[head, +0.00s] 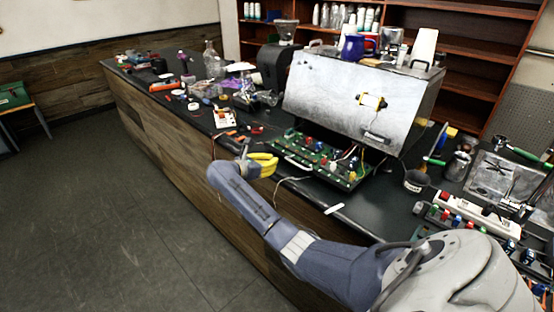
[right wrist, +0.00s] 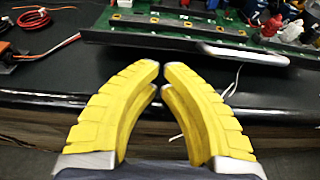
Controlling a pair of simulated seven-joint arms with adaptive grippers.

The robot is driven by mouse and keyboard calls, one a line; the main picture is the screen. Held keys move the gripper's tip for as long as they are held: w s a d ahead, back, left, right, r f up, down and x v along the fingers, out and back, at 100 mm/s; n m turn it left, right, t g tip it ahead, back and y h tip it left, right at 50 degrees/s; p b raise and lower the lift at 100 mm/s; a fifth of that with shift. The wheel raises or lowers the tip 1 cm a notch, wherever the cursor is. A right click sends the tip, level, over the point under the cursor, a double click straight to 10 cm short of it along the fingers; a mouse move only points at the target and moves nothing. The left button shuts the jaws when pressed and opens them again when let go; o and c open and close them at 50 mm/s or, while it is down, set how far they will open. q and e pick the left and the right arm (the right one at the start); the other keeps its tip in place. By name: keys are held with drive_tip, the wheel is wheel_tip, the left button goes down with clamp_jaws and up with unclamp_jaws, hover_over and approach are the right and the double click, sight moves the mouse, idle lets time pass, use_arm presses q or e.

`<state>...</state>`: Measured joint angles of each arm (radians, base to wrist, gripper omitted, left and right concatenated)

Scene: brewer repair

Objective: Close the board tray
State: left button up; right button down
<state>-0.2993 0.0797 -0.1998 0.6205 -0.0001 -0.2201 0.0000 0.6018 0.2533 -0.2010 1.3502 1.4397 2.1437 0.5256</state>
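The board tray (head: 335,173) is a green circuit board with several coloured parts and wires. It sticks out of the front of the metal brewer (head: 335,92), below its front panel. In the right wrist view, the tray's front edge (right wrist: 140,38) and a pale handle bar (right wrist: 225,51) show at the top. My right gripper (head: 275,162), with yellow fingers, is at the counter's edge, just left of the tray. Its fingertips (right wrist: 160,72) nearly meet, with a thin gap and nothing between them. They are apart from the handle. My left gripper is not in view.
The dark counter (head: 370,213) holds a power strip (head: 470,212) and a round dark container (head: 416,181) on the right. Cables, bottles and small tools crowd the far left part. A thin white cable (right wrist: 236,80) hangs over the counter edge near my right gripper.

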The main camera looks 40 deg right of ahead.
drive_tip(key=shift+w+d, duration=0.15)
drive_tip(key=shift+d, duration=1.45)
drive_tip(key=d, duration=0.6)
drive_tip(key=w+d, duration=0.1)
drive_tip(key=d, duration=1)
drive_tip(key=shift+w+d, duration=0.2)
drive_tip(key=shift+d, duration=0.15)
